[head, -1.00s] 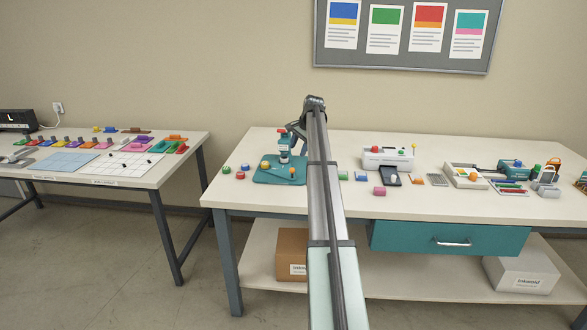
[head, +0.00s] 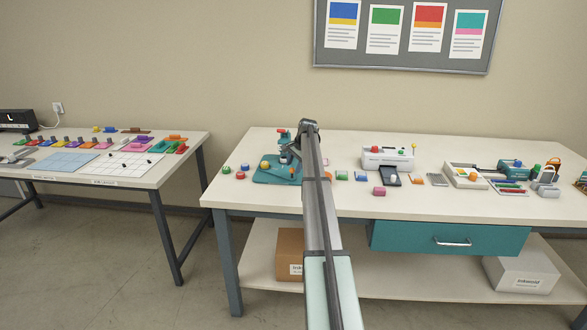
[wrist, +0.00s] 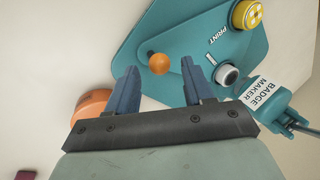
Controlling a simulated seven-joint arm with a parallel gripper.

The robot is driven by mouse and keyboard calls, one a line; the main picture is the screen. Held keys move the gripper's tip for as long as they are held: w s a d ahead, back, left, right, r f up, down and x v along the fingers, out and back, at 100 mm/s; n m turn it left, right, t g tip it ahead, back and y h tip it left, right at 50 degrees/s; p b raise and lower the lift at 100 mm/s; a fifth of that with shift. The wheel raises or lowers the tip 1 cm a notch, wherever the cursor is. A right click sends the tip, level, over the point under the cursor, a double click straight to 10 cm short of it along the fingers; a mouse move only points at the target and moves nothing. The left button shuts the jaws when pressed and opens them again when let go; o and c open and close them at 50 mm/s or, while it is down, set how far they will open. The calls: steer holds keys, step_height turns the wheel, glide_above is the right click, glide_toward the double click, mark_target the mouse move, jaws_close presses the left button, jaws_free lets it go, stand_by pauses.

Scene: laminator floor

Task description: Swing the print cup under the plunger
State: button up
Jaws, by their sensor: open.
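The teal badge maker (head: 276,177) stands at the left end of the bench; its "BADGE MAKER" head shows at the right of the wrist view (wrist: 266,98). A yellow round cup (wrist: 247,14) sits beside the word PRINT on the teal base. A pale grey round cup (wrist: 227,75) with a dark centre sits close to the head. An orange ball knob (wrist: 158,63) rises from the base's near corner. My gripper (wrist: 160,67) is open, its blue fingers on either side of the knob in the picture. I cannot tell contact or exact height.
An orange round piece (wrist: 92,106) lies close by the left finger, partly hidden. Small coloured pieces (head: 241,175) lie left of the badge maker. A white machine (head: 388,156) stands to the right. My arm hides part of the bench.

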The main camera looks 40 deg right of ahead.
steer(key=shift+x, duration=0.8)
jaws_close()
